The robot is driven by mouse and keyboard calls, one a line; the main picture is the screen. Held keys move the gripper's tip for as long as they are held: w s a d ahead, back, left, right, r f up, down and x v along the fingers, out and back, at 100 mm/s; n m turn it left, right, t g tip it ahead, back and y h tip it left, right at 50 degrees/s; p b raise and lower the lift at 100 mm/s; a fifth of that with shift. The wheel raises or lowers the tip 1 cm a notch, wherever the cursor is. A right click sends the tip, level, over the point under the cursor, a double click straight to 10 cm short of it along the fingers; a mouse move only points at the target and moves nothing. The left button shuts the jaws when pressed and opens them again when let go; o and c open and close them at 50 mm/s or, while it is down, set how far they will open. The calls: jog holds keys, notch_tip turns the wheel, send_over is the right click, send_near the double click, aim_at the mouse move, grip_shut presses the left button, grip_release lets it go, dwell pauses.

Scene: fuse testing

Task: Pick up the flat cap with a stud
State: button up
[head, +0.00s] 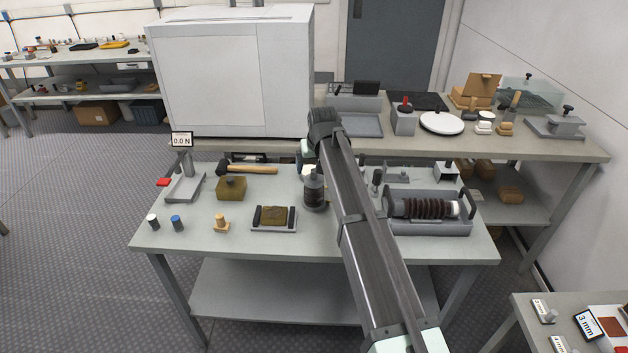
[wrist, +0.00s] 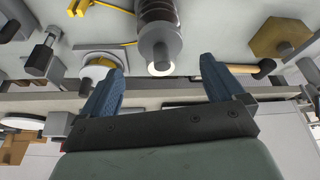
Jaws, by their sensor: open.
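A round, flat, pale cap with a smaller raised part in its middle (wrist: 98,66) shows in the wrist view, by the left finger; it looks like the flat cap with a stud. The finger overlaps its edge, and I cannot tell whether they touch. In the head view I cannot make it out; my arm covers that area. My gripper (wrist: 160,70) is open, with two blue fingers and nothing held between them. A dark ribbed cylinder (wrist: 158,35) stands beyond the gap between the fingers. In the head view my gripper is mostly hidden behind my arm.
The dark cylinder (head: 314,192) stands on the front table (head: 200,242). A ribbed coil in a grey cradle (head: 430,208) is right. A white disc (head: 441,124) sits on the rear table.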

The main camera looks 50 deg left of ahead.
aim_at(314, 179)
jog(key=shift+x, duration=2.8)
jog(key=shift+a, duration=0.1)
jog(key=shift+c, duration=0.2)
jog(key=shift+r, duration=0.1)
jog(key=c, duration=1.2)
jog(key=shift+r, duration=0.1)
